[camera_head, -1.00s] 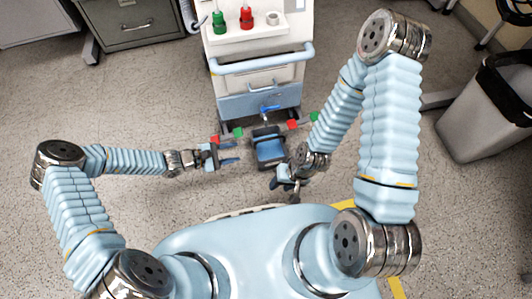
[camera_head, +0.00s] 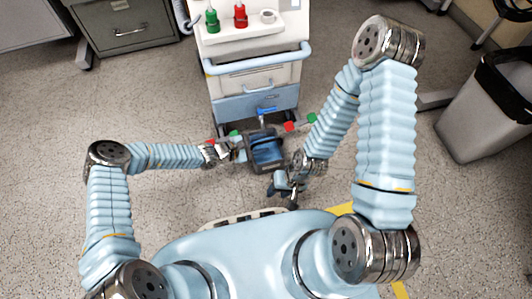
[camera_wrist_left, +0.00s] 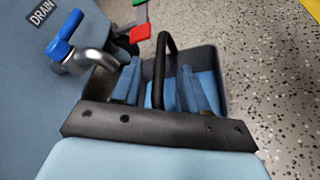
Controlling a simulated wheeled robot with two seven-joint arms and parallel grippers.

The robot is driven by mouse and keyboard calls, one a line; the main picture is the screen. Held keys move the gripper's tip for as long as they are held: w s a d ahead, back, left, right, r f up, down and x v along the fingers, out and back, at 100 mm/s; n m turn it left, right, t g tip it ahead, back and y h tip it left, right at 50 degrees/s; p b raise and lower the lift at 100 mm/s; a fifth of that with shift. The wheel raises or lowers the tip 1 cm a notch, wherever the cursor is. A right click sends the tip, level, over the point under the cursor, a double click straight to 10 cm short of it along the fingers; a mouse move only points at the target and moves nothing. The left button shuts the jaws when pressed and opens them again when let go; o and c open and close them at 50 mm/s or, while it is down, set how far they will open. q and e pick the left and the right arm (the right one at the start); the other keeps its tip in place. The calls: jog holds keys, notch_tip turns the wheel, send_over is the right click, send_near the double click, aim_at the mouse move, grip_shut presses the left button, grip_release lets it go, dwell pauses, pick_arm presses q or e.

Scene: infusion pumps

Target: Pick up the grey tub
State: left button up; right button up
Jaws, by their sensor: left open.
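The grey tub (camera_head: 280,158) stands on the floor in front of the cart, below the blue-handled tap. It holds something blue, and its dark rim shows in the left wrist view (camera_wrist_left: 214,62). A black arched handle (camera_wrist_left: 160,62) rises over it. My left gripper (camera_head: 240,151) is at the tub's left side in the head view. In the left wrist view its blue fingers (camera_wrist_left: 160,88) are apart, with the handle showing between them; contact cannot be told. My right gripper (camera_head: 284,190) hangs just below and right of the tub, apparently empty; its jaw opening is unclear.
The white and blue cart (camera_head: 255,75) stands behind the tub. Its drain tap (camera_wrist_left: 85,55) is close to my left fingers. Red and green pieces (camera_head: 300,123) stick out beside the tub. A bin (camera_head: 480,120) stands at right, a grey cabinet (camera_head: 125,28) at back left. Floor at left is clear.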

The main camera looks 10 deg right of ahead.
pick_arm(q)
grip_shut()
jog(key=shift+r, duration=0.1)
dwell(1.3)
